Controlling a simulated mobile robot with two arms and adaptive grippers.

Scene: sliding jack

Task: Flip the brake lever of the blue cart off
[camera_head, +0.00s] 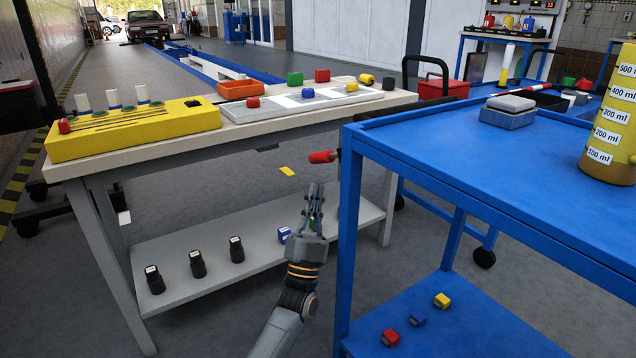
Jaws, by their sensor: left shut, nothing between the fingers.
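The blue cart (400,150) stands on the right, with a flat top and a lower shelf. A red-handled lever (322,157) sticks out to the left beside the cart's near left post; it looks like the brake lever, and its mount is hidden behind the post. My left gripper (315,190) comes up from the bottom centre. It is shut and empty, just below the red handle in the picture. I see a gap between them in the picture, but cannot tell the depth between them. My right gripper is not in view.
A workbench (330,118) with a yellow block (135,130) and coloured pieces stands at left. Its lower shelf (190,285) holds small dark bottles. The cart top carries a grey box (508,115) and measuring jug (612,120). Floor shows between bench and cart.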

